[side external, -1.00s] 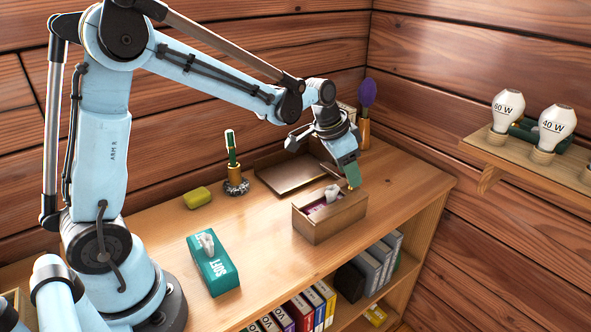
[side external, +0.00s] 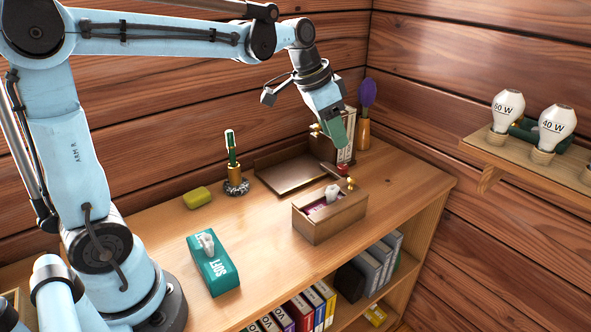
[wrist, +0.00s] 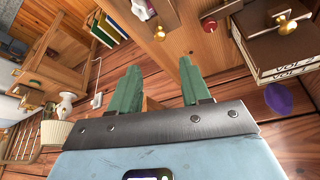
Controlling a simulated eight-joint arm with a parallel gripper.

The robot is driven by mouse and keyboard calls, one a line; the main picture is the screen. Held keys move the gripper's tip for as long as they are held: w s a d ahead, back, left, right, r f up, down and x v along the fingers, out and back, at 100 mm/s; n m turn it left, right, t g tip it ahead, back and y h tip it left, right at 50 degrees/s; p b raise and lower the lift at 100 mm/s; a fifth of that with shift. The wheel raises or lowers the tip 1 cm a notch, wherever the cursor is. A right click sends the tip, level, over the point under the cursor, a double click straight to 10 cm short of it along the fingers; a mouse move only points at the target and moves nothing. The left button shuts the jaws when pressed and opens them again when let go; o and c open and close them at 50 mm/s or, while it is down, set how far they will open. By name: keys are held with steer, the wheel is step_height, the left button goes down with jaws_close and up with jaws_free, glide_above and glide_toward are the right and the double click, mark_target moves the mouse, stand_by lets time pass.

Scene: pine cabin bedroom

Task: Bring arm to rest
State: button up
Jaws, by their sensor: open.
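My gripper (side external: 338,146) hangs in the air above the back right of the shelf top, behind and above the open wooden box (side external: 322,228). In the wrist view its two green fingers (wrist: 160,82) stand apart with a gap between them, and no held object shows. The box stands on the shelf top with a white object (side external: 332,193) in it, over a purple lining. My light blue arm reaches across from the left. The gripper does not touch the box.
White binders and a vase with a purple duster (side external: 367,95) stand behind the gripper. A bulb shelf (side external: 530,155) juts out at right.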

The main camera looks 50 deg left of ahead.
steer(key=s+d+f+n+t, duration=0.1)
steer(key=s+f+n, duration=0.1)
steer(key=s, duration=0.5)
steer(key=s+d+f+n+t+y, duration=0.1)
steer(key=s+f+n+t, duration=0.1)
steer(key=s, duration=0.5)
steer(key=shift+s+f+y, duration=0.25)
steer(key=shift+f+y, duration=0.05)
steer(key=shift+f, duration=0.5)
